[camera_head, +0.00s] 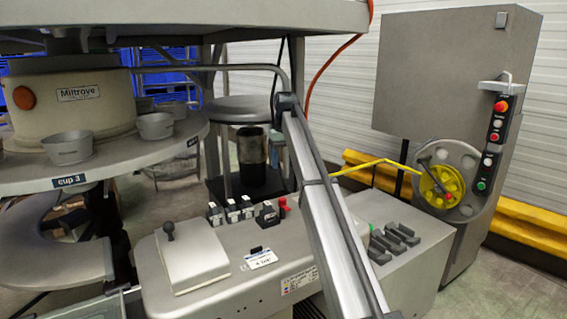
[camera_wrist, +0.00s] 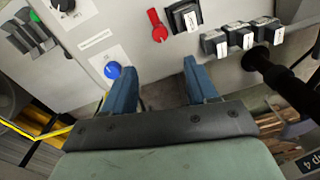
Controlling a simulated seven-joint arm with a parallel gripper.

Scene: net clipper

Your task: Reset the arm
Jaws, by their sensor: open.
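My gripper (camera_wrist: 160,80) shows in the wrist view with two blue fingers spread apart. No object is held between them. It is over the grey control panel (camera_wrist: 130,35), with a blue knob (camera_wrist: 113,70) beside the left fingertip. A red knob (camera_wrist: 160,28) lies beyond the fingers. I cannot make out the gripper in the head view. There, a long grey bar (camera_head: 325,200) slants across the console (camera_head: 215,275), hiding part of it; I cannot tell which arm it belongs to.
Black switches (camera_wrist: 240,36) and a black lever (camera_wrist: 282,75) are right of the fingers. A round table (camera_head: 115,158) with cups is at left. A grey cabinet (camera_head: 440,80) with a yellow wheel (camera_head: 442,187) stands at right. A yellow rail (camera_head: 530,222) runs behind it.

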